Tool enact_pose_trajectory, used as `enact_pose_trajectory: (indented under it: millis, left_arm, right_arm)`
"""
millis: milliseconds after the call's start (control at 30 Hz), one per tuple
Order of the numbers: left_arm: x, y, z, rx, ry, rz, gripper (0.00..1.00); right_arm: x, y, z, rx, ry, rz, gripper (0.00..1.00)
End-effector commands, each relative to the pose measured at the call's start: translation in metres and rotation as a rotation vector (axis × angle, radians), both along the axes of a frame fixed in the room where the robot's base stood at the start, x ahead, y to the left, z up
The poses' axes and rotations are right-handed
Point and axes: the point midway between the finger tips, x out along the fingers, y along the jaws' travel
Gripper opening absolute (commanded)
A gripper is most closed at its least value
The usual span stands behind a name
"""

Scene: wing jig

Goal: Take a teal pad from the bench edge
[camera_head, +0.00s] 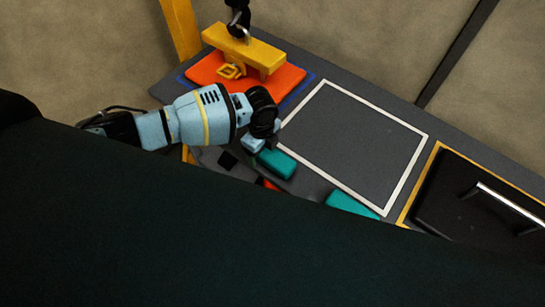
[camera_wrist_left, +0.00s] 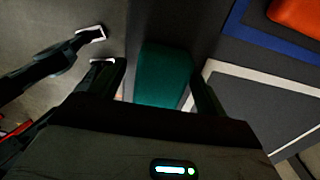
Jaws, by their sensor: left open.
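One teal pad (camera_head: 277,163) lies near the bench's front edge, below my left gripper (camera_head: 264,146) in the head view. In the left wrist view this teal pad (camera_wrist_left: 160,78) shows between the two dark fingers of my left gripper (camera_wrist_left: 155,76), which stand apart. I cannot tell whether the fingers touch the pad. A second teal pad (camera_head: 350,204) lies farther right along the edge, partly hidden by the large dark shape in front. My right gripper is not in view.
A white-outlined square (camera_head: 358,135) on the grey bench is empty. An orange plate (camera_head: 285,82) with a yellow fixture (camera_head: 245,48) stands behind my left arm. A black panel (camera_head: 470,205) with a pale handle is at right. A dark bar (camera_wrist_left: 45,65) shows left in the wrist view.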

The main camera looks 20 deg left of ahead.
Motion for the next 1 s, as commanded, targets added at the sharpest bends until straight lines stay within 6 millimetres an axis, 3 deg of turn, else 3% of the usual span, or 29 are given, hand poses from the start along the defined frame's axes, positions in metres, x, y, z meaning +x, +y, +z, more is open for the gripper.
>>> enact_pose_trajectory:
  millis: [100,467,767,1000]
  left_arm:
    - [0.000,0.000,0.001,0.000,-0.001,0.000,0.74]
    - [0.000,0.000,0.001,0.000,-0.001,0.000,0.27]
    - [0.001,0.000,0.007,-0.001,-0.002,-0.001,0.27]
    - [0.002,0.000,0.047,-0.001,-0.008,-0.001,0.27]
  right_arm:
    - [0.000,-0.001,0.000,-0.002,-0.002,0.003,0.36]
    - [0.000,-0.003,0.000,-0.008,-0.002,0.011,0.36]
    - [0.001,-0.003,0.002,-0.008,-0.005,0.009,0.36]
    - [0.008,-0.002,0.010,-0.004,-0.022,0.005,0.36]
